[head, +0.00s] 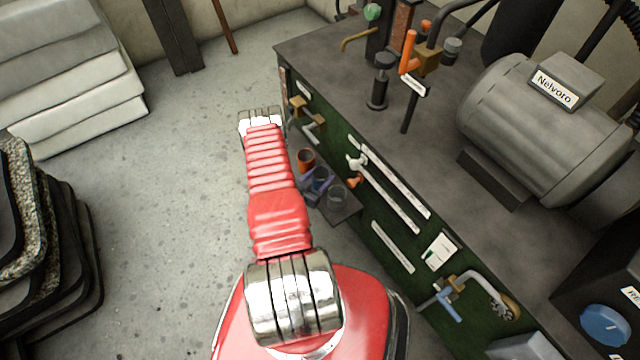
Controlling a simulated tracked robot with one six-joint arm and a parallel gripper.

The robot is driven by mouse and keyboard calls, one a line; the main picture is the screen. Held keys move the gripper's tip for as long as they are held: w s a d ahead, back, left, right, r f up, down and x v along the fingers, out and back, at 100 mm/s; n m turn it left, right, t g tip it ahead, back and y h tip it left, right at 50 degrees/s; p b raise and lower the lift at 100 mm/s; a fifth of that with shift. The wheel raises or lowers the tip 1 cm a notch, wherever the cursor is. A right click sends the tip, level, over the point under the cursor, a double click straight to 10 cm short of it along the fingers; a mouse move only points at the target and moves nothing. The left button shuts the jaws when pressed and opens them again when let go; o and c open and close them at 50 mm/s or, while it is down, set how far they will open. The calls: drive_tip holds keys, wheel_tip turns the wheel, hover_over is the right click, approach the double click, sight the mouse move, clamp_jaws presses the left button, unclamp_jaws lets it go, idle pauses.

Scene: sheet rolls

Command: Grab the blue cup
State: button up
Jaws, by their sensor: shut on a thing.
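The blue cup (321,176) is small in the head view, in the middle of a row of three cups at a dark shelf on the side of the green bench. My gripper (317,184) shows as small purplish fingers at this cup, shut on it. Its fingers cover part of the cup, and I cannot tell whether the cup touches the shelf. My red arm (275,190) reaches up the picture to the left of the cups. The link between its far chrome joint and the gripper is mostly hidden.
An orange-brown cup (306,158) stands just behind the blue one and a grey cup (338,196) just in front, both close. The shelf (346,212) is narrow. Valves and pipes (390,195) stick out of the bench side. Open floor (170,220) lies left.

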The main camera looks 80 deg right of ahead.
drive_tip(key=shift+c, duration=0.4)
wheel_tip(320, 180, up, 10)
idle(0.6)
idle(0.5)
drive_tip(key=shift+f, duration=0.1)
